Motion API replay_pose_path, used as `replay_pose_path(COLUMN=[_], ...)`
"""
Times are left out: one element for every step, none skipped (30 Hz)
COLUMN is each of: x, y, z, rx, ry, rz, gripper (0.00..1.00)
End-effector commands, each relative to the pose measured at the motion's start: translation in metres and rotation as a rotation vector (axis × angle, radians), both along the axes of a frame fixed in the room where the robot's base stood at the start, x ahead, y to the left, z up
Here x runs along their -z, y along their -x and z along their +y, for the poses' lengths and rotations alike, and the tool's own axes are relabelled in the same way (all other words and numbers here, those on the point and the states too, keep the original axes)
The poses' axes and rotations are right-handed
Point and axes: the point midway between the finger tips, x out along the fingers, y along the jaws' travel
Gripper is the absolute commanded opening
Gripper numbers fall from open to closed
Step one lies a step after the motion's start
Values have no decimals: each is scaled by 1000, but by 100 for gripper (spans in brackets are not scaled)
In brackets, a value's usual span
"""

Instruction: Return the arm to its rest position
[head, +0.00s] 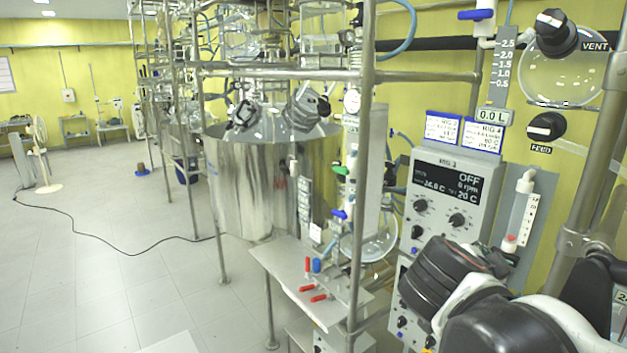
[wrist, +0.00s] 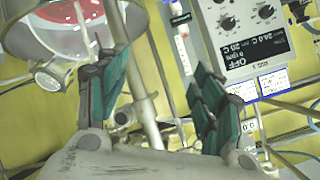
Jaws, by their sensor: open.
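My gripper (wrist: 160,80) shows in the wrist view with its two teal-padded fingers spread wide apart. Nothing is between the fingers. My arm (head: 470,300), with black and white links, fills the lower right of the head view, close in front of the control box. I cannot make out the gripper's fingers in the head view. The control box (head: 444,196) carries a display reading OFF. In the wrist view the same box (wrist: 240,30) appears turned over at the upper right, beyond the fingers.
A metal frame post (head: 362,180) stands left of the box. A steel vessel (head: 255,185) stands behind it, and a small bench (head: 285,265) with red handles sits in front. VENT (head: 556,32) and FEED (head: 545,127) knobs are on the right. Open floor (head: 120,270) lies left.

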Motion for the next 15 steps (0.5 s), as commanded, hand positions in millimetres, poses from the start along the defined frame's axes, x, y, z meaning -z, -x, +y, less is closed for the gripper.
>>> replay_pose_path(x=[31, 43, 60, 72, 84, 100, 111, 123, 137, 148, 158, 172, 182, 191, 203], y=[8, 12, 17, 21, 25, 30, 34, 38, 43, 46, 50, 54, 57, 60, 64], z=[0, 1, 3, 6, 8, 11, 14, 17, 21, 25, 28, 33, 37, 42, 47], rx=[-46, -81, -132, -171, -210, -267, -311, -355, -416, -463, -510, -575, -624, -675, -741], ry=[2, 5, 8, 10, 12, 16, 19, 23, 27, 32, 37, 44, 52, 61, 72], rz=[74, 123, 183, 226, 267, 319, 355, 389, 432, 461, 485, 518, 539, 557, 578], gripper=[61, 61, 61, 61, 61, 61, 61, 61, 61, 61, 61, 61, 61, 61, 61])
